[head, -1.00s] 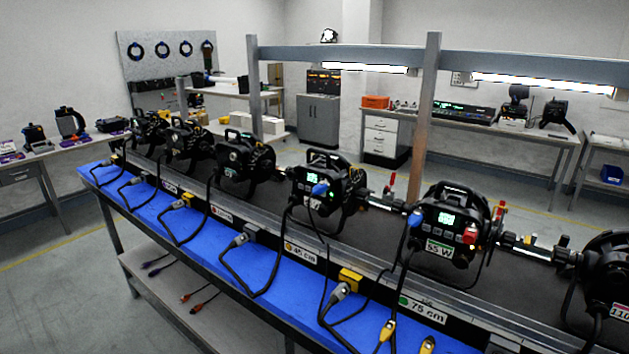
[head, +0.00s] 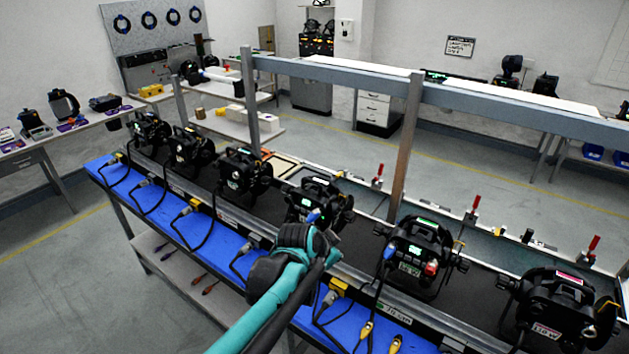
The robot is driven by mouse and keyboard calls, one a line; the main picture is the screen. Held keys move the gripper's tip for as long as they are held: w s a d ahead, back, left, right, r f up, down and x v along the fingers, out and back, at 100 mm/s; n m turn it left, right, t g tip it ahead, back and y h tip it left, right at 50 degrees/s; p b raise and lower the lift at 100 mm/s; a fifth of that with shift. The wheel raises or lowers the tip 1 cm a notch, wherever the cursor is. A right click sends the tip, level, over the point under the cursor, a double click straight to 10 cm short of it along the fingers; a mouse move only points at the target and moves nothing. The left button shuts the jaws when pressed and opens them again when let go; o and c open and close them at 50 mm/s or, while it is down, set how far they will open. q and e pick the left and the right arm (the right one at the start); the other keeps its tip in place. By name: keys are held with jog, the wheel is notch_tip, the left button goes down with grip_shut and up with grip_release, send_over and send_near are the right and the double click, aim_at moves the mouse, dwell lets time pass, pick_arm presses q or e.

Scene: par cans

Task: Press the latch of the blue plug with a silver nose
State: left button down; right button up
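A blue plug (head: 314,215) sits at the lower front of the fourth black par can (head: 318,198) from the left. Another blue plug (head: 389,252) is at the left side of the fifth par can (head: 418,248). I cannot make out a silver nose or a latch on either plug at this size. A teal and black arm, which I take as my left, reaches up from the bottom edge. Its gripper end (head: 322,240) is just below and right of the first blue plug; its fingers are not clear, and I cannot tell whether it touches. My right gripper is not in view.
Several par cans stand in a row on the dark bench top. A blue front ledge (head: 160,212) holds cables, grey plugs and yellow connectors (head: 366,330). A metal post (head: 405,150) and an overhead rail (head: 330,72) stand behind the row. Red-handled clamps (head: 474,205) line the back.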

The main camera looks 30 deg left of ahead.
pick_arm(q)
jog(key=w+a+r+m+p, duration=0.2)
jog(key=w+a+r+p, duration=0.4)
jog(key=r+p, duration=0.4)
notch_tip(320, 180, up, 4)
jog(key=m+t+p, duration=0.1)
jog(key=m+p, duration=0.1)
jog(key=p, duration=0.6)
send_over(313, 213)
jog(key=shift+f, duration=0.2)
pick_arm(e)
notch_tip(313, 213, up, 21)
pick_arm(q)
jog(key=shift+f, duration=0.1)
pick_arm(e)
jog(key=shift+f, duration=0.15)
pick_arm(q)
notch_tip(313, 213, down, 8)
jog(key=b, duration=0.5)
jog(key=shift+f+b, duration=0.3)
jog(key=shift+b, duration=0.35)
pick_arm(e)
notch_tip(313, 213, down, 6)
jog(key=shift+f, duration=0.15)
pick_arm(q)
jog(key=shift+f+b, duration=0.4)
jog(key=shift+b, duration=0.15)
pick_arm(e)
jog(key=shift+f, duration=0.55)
